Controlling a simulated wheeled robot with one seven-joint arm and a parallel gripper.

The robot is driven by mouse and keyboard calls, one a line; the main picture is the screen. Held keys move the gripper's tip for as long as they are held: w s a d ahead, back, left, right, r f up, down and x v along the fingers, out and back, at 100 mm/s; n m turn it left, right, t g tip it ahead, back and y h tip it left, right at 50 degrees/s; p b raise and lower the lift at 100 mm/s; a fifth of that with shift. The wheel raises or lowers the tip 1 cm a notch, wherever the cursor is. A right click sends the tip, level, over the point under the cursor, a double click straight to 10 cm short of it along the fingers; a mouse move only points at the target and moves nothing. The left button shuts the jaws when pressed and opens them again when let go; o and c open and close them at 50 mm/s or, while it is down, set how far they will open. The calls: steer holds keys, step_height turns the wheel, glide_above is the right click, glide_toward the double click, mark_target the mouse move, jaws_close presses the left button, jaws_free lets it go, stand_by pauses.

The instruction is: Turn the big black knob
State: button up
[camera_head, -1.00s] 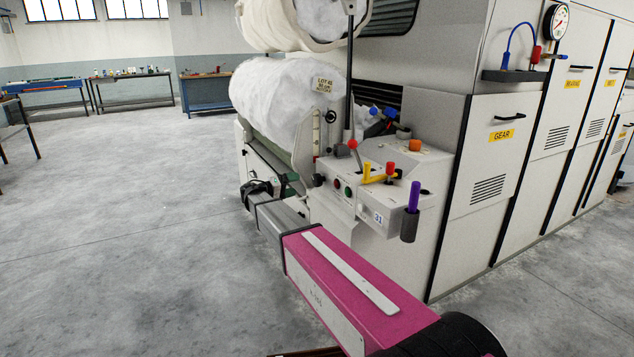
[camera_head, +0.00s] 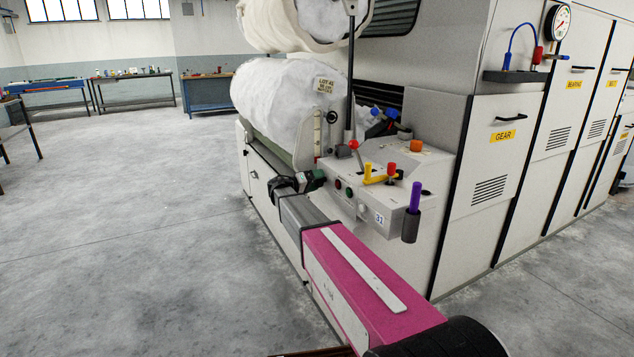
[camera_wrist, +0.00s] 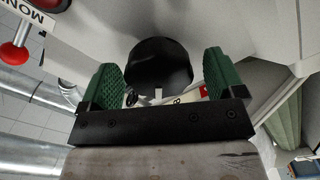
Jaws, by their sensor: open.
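The big black knob (camera_wrist: 158,62) shows in the wrist view as a dark round shape. My gripper (camera_wrist: 161,82) is open, with one green finger pad on each side of the knob and a narrow gap at each side. I cannot tell how deep the knob sits between the pads. In the head view my gripper (camera_head: 312,181) is at the left end of the machine's control box (camera_head: 372,217) and hides the knob.
A green button (camera_head: 349,194), a red-balled lever (camera_head: 353,145), a yellow handle (camera_head: 373,176) and a purple handle (camera_head: 415,195) are on or beside the box. A white fibre roll (camera_head: 283,100) is behind. Open floor (camera_head: 120,220) lies left.

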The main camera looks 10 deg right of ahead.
steer(key=shift+w+d, duration=0.1)
steer(key=shift+d, duration=0.1)
steer(key=c, duration=0.9)
steer(key=shift+n, duration=0.4)
steer(key=n, duration=0.3)
steer(key=shift+f+n, duration=0.1)
steer(key=shift+n, duration=2.4)
